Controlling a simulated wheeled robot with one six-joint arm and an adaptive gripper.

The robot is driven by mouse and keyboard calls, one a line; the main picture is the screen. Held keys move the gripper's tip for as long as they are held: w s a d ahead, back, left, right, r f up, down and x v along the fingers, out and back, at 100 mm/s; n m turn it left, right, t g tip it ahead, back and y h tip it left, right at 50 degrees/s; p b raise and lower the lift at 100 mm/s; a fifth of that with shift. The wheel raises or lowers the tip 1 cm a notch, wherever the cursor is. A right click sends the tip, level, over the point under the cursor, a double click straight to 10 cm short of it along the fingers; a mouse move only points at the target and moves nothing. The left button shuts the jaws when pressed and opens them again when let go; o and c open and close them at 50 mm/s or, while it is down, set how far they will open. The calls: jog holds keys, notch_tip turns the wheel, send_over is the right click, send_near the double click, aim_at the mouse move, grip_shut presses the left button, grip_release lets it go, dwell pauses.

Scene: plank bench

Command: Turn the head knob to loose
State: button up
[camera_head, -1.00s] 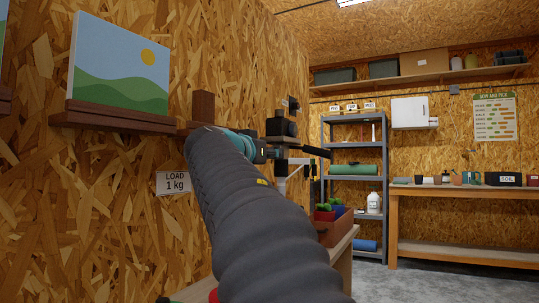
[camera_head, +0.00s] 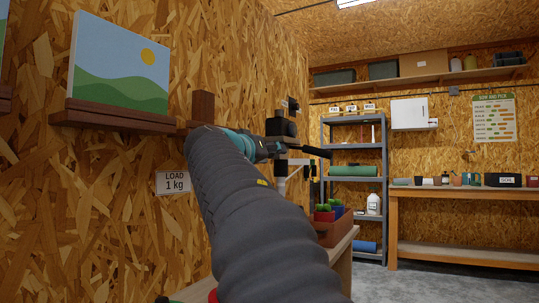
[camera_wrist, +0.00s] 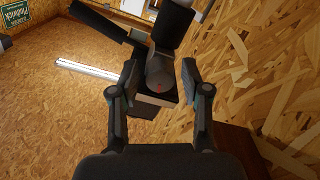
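In the wrist view a dark grey rounded knob (camera_wrist: 158,72) with a small red mark sits on a black fixture (camera_wrist: 178,28) by the chipboard wall. My gripper (camera_wrist: 159,80) points at it with one finger on each side. The fingers stand apart and gaps show beside the knob, so it looks open; contact is not clear. In the head view my arm reaches along the left wall to the dark fixture (camera_head: 281,127). There my gripper is small and partly hidden by my arm, and I cannot make out the knob.
A planter box (camera_head: 333,232) sits on a bench below the fixture. A grey shelf rack (camera_head: 354,150) and workbench (camera_head: 465,195) stand behind.

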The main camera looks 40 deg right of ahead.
jog(key=shift+m, duration=0.3)
